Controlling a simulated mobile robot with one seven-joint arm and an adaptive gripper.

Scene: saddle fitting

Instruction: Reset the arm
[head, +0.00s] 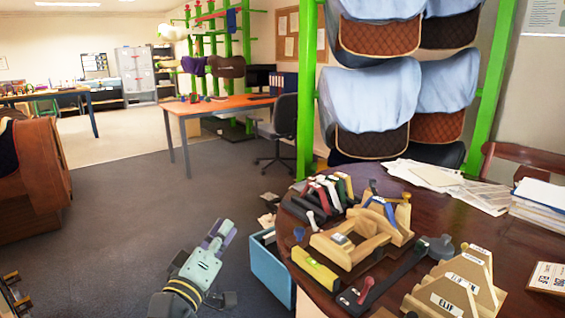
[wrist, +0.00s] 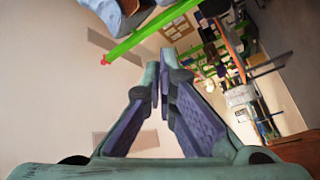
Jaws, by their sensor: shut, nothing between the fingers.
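My gripper (head: 221,232) is in the lower middle of the head view, over the grey floor and left of the dark wooden table. It points up and away from me. In the wrist view my gripper (wrist: 164,68) shows two teal fingers with purple pads that converge at the tips. It is shut and nothing is between the fingers. The wrist view is tilted, with the room lying sideways behind the fingers. My gripper touches nothing that I can see.
The round dark table (head: 415,262) at right carries wooden gauges, tools and papers. A blue bin (head: 268,272) stands at its left edge, close to my gripper. A green rack (head: 306,90) holds saddle pads. An orange-topped table (head: 215,106) stands farther back. Open floor (head: 125,190) lies left.

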